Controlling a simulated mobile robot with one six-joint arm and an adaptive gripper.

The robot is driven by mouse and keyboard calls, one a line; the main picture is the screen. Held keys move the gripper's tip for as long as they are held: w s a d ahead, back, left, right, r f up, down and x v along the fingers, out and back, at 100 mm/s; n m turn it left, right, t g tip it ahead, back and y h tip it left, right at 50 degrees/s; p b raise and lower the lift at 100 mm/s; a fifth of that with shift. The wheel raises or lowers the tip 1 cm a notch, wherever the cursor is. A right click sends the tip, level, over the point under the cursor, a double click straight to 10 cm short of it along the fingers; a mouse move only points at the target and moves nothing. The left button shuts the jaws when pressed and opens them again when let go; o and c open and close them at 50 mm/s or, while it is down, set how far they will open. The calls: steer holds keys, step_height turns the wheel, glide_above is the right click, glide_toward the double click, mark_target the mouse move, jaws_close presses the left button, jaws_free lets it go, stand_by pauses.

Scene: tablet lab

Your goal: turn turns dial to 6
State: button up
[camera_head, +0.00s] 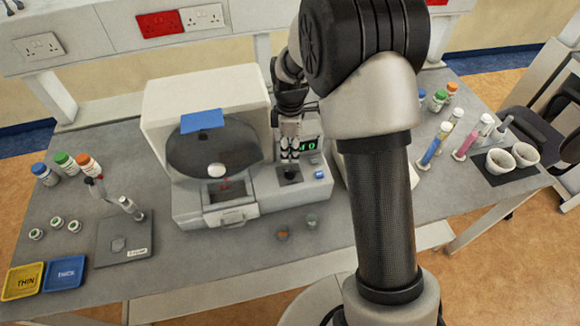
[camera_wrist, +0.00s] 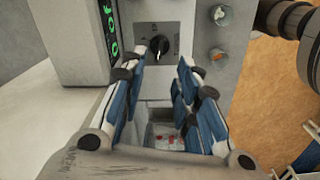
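The dial (camera_wrist: 158,46) is a small black knob on a dark square plate on the white machine (camera_head: 207,105). A pale mark shows on the knob; the scale around it is too small to read. In the head view the dial (camera_head: 290,174) sits on the low right part of the machine, beside a green lit display (camera_head: 308,145) that seems to read 10. My gripper (camera_head: 290,158) hangs just above the dial. In the wrist view my gripper (camera_wrist: 162,62) is open and empty, its two blue-padded fingers either side of the dial's near side. Contact cannot be told.
Two small jars (camera_head: 283,234) (camera_head: 312,221) stand in front of the machine. A drawer with a handle (camera_head: 233,217) is at its front. Bottles (camera_head: 63,163) and trays (camera_head: 65,273) are at left; tubes (camera_head: 435,145) and white cups (camera_head: 499,161) are at right.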

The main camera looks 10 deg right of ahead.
mark_target(290, 171)
step_height(290, 171, down, 9)
steer(key=shift+r, duration=0.1)
steer(key=shift+c, duration=0.4)
jaws_close()
steer(key=shift+b, duration=0.3)
